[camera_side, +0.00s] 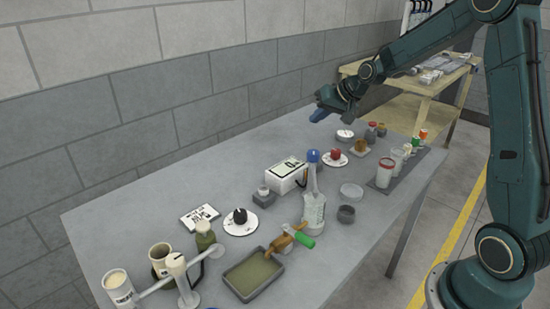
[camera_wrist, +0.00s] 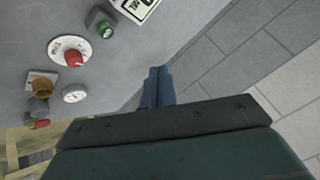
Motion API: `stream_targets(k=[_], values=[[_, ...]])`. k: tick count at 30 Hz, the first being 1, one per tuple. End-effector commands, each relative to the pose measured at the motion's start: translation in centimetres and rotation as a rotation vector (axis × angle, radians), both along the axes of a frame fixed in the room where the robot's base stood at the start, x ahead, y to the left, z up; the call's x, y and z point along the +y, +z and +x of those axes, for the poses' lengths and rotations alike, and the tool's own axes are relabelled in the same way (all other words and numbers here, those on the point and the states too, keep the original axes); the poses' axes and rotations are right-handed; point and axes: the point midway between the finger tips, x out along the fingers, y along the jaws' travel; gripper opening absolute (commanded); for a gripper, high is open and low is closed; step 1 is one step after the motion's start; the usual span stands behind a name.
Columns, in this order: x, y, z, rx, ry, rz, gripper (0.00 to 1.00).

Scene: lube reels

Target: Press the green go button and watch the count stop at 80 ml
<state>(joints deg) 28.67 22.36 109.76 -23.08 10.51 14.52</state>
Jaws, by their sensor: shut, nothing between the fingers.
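The green button (camera_wrist: 106,30) sits on a small grey block in the wrist view, beside the white box with a black-on-white display (camera_wrist: 137,6), cut by the top edge. The display box (camera_side: 285,178) stands mid-table in the side view; its digits are too small to read surely. I cannot make out the green button in the side view; the blue-capped bottle (camera_side: 313,205) may hide it. My gripper (camera_side: 319,113) is shut and empty, raised above the table's back edge. In the wrist view its blue fingers (camera_wrist: 157,84) are together, apart from the button.
A red knob on a white dial (camera_wrist: 70,54), a brass fitting (camera_wrist: 40,88) and a round white gauge (camera_wrist: 74,94) stand nearby. Jars (camera_side: 384,172), a tray (camera_side: 252,275) and a black knob dial (camera_side: 240,222) crowd the table. The wall runs behind; the back-left tabletop is clear.

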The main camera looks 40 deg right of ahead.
Motion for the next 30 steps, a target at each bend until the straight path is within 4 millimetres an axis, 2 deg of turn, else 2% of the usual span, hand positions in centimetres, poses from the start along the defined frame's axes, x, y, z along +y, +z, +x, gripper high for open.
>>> stream_targets(k=[1,6,12,30], values=[[-0.9,-1.0,0.5,-0.003,-0.018,0.017,0.00],[-3.1,-3.1,1.9,-0.029,-0.062,0.057,0.00],[-4.8,-4.7,2.7,-0.048,-0.096,0.087,0.00],[-5.2,-5.3,2.9,-0.055,-0.107,0.096,0.00]])
